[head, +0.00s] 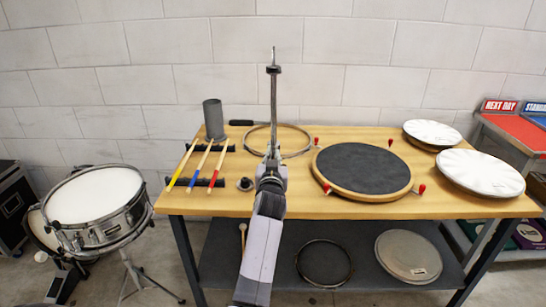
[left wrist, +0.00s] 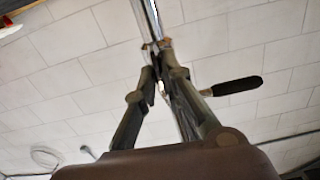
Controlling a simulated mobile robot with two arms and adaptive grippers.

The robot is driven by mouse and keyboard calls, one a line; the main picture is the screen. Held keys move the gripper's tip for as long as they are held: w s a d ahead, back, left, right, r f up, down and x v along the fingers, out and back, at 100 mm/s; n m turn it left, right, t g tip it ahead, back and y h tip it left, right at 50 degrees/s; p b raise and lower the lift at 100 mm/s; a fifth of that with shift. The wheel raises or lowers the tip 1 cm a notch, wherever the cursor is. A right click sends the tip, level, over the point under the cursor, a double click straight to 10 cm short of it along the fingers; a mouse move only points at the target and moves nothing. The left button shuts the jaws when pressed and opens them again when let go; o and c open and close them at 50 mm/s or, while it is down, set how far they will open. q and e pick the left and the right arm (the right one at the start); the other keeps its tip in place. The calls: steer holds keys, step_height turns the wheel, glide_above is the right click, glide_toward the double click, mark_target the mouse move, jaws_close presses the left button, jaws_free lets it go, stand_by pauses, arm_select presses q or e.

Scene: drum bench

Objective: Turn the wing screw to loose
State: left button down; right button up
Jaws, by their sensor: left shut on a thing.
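An upright metal rod (head: 274,100) with a dark collar (head: 273,69) near its top rises above the bench. My left gripper (head: 271,157) is at the lower part of this rod. In the left wrist view, the fingertips of my left gripper (left wrist: 158,45) are shut around the shiny rod (left wrist: 147,17). I cannot pick out the wing screw clearly; the fingers may hide it. A black handle (head: 241,122) lies behind and left of the gripper, and also shows in the left wrist view (left wrist: 237,86). My right gripper is not in view.
A metal hoop (head: 298,152) lies behind the gripper; a round black pad (head: 360,168) lies right. White drumheads (head: 481,172) are far right. A snare drum (head: 97,200) stands left.

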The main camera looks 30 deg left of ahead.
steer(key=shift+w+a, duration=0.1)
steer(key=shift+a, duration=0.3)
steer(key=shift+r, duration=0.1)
arm_select(q)
steer(key=shift+r+m, duration=0.1)
steer(key=shift+m, duration=0.3)
steer(key=m+p, duration=0.1)
steer(key=m, duration=0.1)
steer(key=shift+m, duration=0.3)
steer(key=shift+w+d+m+p, duration=0.1)
steer(key=shift+m+p, duration=0.3)
steer(key=shift+m, duration=1)
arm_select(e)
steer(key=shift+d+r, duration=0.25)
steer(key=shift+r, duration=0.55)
arm_select(q)
steer(key=c, duration=1.7)
jaws_free()
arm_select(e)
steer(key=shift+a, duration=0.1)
